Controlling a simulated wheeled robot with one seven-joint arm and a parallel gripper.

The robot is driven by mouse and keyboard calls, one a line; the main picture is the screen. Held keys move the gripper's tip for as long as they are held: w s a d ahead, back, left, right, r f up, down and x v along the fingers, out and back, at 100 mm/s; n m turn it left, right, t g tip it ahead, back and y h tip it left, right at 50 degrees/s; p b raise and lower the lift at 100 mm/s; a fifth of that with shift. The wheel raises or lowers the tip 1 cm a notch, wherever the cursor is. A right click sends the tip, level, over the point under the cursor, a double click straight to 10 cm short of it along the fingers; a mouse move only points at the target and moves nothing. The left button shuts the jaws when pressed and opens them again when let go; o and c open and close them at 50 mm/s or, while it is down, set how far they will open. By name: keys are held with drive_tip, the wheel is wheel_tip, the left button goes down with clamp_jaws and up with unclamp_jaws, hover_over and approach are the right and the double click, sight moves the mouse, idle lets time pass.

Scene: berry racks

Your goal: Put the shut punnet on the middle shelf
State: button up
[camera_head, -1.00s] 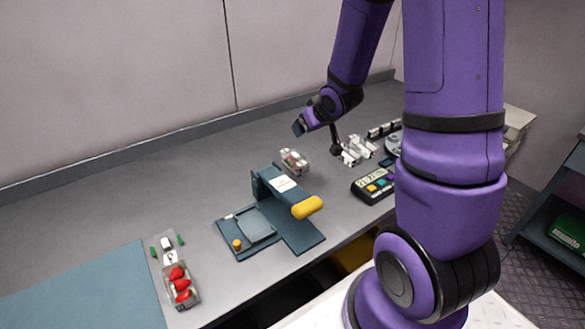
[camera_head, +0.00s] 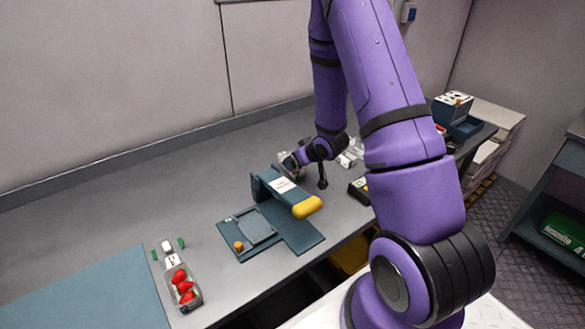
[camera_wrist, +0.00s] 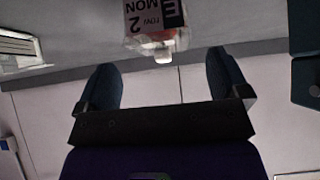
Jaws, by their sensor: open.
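The shut punnet (camera_wrist: 152,42), clear with a black and white label reading "2 MON", shows at the top middle of the wrist view. In the head view it is mostly or wholly hidden by my wrist. My gripper (camera_wrist: 165,80) is open, with its two dark fingers wide apart and nothing between them. The punnet appears beyond the fingertips, apart from them. In the head view my gripper (camera_head: 288,163) is low over the bench behind the teal press. A rack (camera_head: 550,190) with dark teal shelves is cut off at the right edge; I cannot tell which shelf is the middle one.
The teal press (camera_head: 275,228) with a yellow handle (camera_head: 307,207) stands close in front of my gripper. An open punnet of red berries (camera_head: 183,287) sits at the front left. A green box (camera_head: 566,230) lies on the rack. The bench's back left is clear.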

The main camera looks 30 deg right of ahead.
drive_tip(key=shift+w+r+x, duration=0.15)
drive_tip(key=shift+x, duration=1.25)
drive_tip(key=shift+w+r+x, duration=0.15)
drive_tip(key=shift+x, duration=1.2)
drive_tip(key=shift+a, duration=0.1)
drive_tip(key=shift+c, duration=0.2)
drive_tip(key=c, duration=1.1)
